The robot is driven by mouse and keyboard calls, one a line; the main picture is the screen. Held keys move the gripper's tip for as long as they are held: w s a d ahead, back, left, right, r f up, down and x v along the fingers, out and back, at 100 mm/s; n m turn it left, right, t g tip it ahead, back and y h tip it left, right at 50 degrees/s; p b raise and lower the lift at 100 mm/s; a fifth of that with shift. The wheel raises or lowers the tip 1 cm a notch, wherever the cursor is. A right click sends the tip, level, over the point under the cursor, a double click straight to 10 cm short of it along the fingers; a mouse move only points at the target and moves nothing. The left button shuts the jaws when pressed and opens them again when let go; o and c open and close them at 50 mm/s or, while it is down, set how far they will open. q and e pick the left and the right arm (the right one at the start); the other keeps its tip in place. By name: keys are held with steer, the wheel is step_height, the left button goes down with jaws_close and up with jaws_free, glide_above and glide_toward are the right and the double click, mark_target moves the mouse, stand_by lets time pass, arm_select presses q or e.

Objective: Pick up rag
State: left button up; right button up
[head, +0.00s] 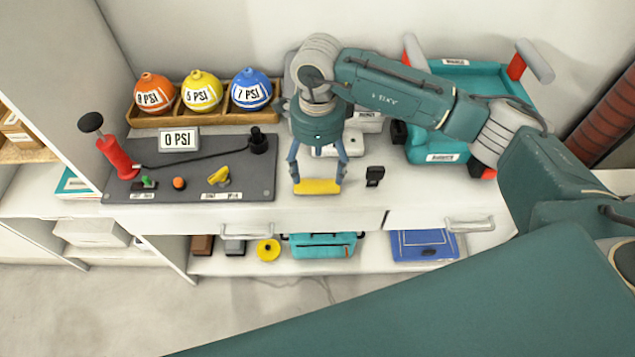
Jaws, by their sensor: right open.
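A yellow folded piece, which looks like the rag (317,187), lies near the front edge of the white counter. My right gripper (318,176) is open and points down over it. One fingertip is near its left end and the other near its right end. I cannot tell whether the fingertips touch it. My left gripper is not in the head view.
A grey board (200,172) with a red pump (117,157) is to the left. Behind it, a wooden tray (150,122) holds orange, yellow and blue balls. A small black item (375,176) and a teal toolbox (440,148) are to the right. A lower shelf (375,262) holds several items.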

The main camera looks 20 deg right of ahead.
mark_target(317, 185)
steer(key=shift+f, duration=0.75)
steer(key=f+p, duration=0.1)
steer(key=f, duration=0.3)
steer(key=shift+s+a+f+p, duration=0.1)
steer(key=shift+s+f+p, duration=0.1)
steer(key=shift+p, duration=0.15)
steer(key=shift+f, duration=0.45)
steer(key=c, duration=1.2)
